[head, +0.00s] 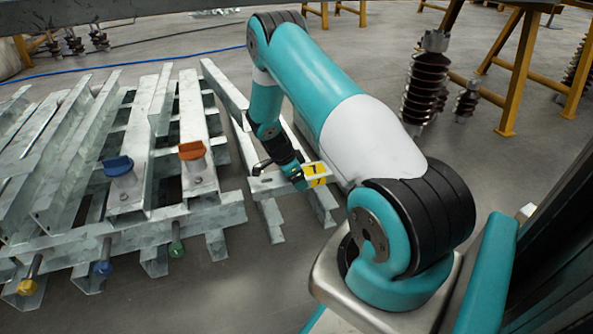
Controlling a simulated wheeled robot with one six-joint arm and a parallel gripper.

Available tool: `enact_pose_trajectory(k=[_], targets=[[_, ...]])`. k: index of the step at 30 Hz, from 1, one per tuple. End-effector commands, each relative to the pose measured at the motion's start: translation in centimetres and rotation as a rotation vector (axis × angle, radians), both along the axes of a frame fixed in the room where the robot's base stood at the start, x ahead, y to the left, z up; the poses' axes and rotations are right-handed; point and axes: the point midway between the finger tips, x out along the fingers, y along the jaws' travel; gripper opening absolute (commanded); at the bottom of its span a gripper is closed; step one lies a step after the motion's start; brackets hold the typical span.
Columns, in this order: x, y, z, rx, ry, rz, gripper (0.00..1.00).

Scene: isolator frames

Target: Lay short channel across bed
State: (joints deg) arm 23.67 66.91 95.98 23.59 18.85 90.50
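My arm hides part of the area behind the short channel.
An orange-topped post (192,151) and a blue-topped post (118,166) stand on the bed. Yellow, blue and green knobs (176,249) project at its near edge. Brown insulators (425,83) and yellow trestles (511,75) stand at the back right. A blue hose crosses the floor behind.

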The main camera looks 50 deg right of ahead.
Motion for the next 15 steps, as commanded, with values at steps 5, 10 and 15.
enact_pose_trajectory(k=[5, 10, 15], targets=[[0.2, -0.1, -1.3, -0.005, -0.004, 0.0, 0.06], [0.1, -0.1, -2.4, -0.004, -0.003, 0.0, 0.06], [0.1, -0.1, -4.9, -0.004, -0.003, 0.001, 0.06]])
